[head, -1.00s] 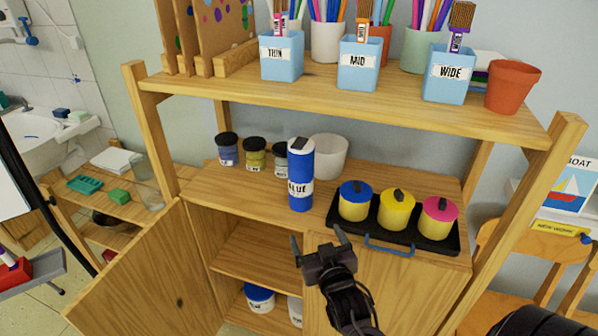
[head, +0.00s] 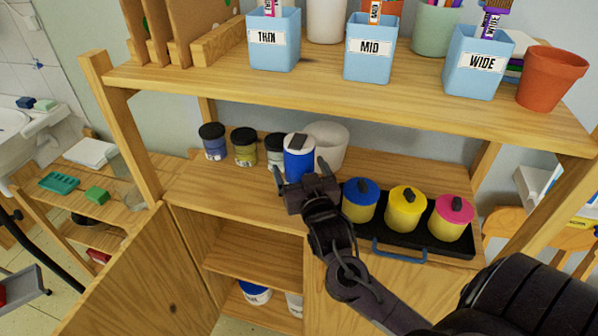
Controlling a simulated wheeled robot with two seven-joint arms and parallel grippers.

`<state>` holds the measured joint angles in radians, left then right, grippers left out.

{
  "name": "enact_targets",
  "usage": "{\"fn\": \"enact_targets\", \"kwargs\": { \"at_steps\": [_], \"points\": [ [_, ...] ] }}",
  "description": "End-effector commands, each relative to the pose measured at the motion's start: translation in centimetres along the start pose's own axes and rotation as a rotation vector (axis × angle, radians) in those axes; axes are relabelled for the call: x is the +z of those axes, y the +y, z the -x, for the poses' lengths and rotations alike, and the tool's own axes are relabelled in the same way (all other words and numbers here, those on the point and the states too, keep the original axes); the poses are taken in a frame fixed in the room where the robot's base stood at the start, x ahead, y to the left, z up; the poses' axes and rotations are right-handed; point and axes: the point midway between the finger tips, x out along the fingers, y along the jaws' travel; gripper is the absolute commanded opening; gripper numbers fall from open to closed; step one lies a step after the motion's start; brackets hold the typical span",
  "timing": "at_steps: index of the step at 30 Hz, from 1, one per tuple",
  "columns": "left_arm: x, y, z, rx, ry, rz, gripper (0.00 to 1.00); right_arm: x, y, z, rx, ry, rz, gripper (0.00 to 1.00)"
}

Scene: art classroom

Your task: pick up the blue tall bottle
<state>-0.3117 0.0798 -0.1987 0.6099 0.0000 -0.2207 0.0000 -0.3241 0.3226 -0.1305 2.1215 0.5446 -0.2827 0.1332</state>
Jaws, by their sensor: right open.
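The blue tall bottle (head: 298,164) stands upright on the middle shelf, with a white band and a dark cap piece on top. My right gripper (head: 303,174) is open in front of it, its two fingertips pointing at the bottle, one toward each side. The gripper hides the bottle's lower part and label. I cannot tell whether the fingers touch it. My left gripper is not in view.
Several small jars (head: 245,147) stand left of the bottle and a white pot (head: 328,145) behind it. A black tray (head: 430,239) with blue, yellow and pink-lidded pots sits close on the right. A cabinet door (head: 120,300) hangs open below.

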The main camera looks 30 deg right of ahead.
Motion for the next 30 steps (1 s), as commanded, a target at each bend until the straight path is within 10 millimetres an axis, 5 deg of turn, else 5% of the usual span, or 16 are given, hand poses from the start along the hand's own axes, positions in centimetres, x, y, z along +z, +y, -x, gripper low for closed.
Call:
{"fn": "enact_targets", "kwargs": {
  "at_steps": [6,13,30],
  "points": [
    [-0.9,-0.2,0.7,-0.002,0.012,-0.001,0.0,-0.1,-0.1,-2.5,-0.001,0.0,0.001,0.86],
    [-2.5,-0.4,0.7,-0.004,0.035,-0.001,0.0,0.0,-0.1,-2.6,-0.001,0.0,0.001,0.86],
    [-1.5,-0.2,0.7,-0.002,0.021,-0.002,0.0,-0.3,-0.1,-2.6,-0.001,0.005,-0.001,0.17]
  ]
}}
